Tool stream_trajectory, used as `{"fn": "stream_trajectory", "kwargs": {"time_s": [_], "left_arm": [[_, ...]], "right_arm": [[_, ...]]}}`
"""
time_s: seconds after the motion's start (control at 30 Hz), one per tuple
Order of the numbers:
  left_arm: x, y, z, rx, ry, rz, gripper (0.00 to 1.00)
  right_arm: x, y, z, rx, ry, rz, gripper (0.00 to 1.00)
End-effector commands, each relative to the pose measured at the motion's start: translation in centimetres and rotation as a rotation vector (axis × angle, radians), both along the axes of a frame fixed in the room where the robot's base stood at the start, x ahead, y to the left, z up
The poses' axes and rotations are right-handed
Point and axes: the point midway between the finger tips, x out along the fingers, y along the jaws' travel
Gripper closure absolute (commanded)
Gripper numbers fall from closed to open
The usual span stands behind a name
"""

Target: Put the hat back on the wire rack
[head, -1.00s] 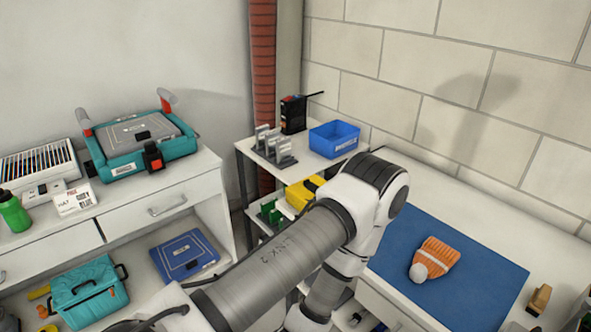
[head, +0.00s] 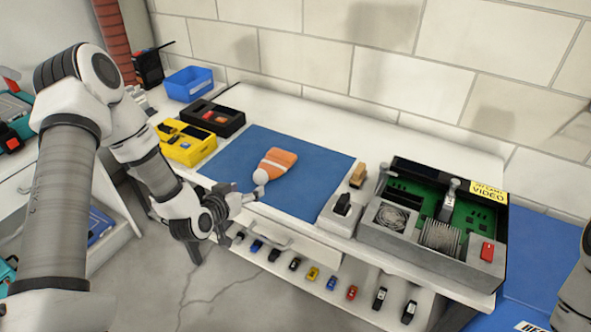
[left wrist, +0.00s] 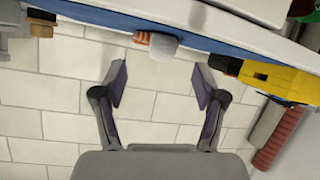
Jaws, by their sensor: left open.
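The orange knit hat (head: 277,162) with a pale band and white pompom lies flat on the blue mat (head: 320,173), its pompom toward the front edge. It also shows in the left wrist view (left wrist: 160,46), mostly as the pompom at the mat's edge. My left gripper (head: 250,197) is at the front edge of the worktop, just short of the pompom. In the left wrist view its two fingers (left wrist: 160,80) are spread wide with nothing between them, apart from the hat. My right gripper is out of view. I see no wire rack.
A yellow case (head: 186,143) and a black tray (head: 214,117) stand left of the mat. A blue bin (head: 188,84) is behind them. An open electronics box (head: 432,222) stands to the right. A lower shelf holds several small items. The mat around the hat is clear.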

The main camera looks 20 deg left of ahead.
Motion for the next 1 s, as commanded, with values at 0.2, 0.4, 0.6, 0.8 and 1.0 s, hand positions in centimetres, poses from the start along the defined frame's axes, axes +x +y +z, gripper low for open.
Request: {"fn": "stream_trajectory", "kwargs": {"time_s": [0.2,0.4,0.6,0.8,1.0], "left_arm": [[2.1,1.0,0.5,0.008,-0.048,0.013,0.29],[4.7,1.1,-0.6,0.008,-0.046,0.011,0.29],[7.5,1.3,-1.9,0.005,-0.043,0.012,0.29],[7.8,1.4,-1.9,0.003,-0.043,0.014,0.29],[7.7,1.4,-1.9,0.003,-0.043,0.014,0.93]], "right_arm": [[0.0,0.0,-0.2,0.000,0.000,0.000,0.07],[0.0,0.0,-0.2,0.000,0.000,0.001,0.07],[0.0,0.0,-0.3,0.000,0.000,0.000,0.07],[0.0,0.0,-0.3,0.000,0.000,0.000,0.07],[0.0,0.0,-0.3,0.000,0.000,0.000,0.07]]}}
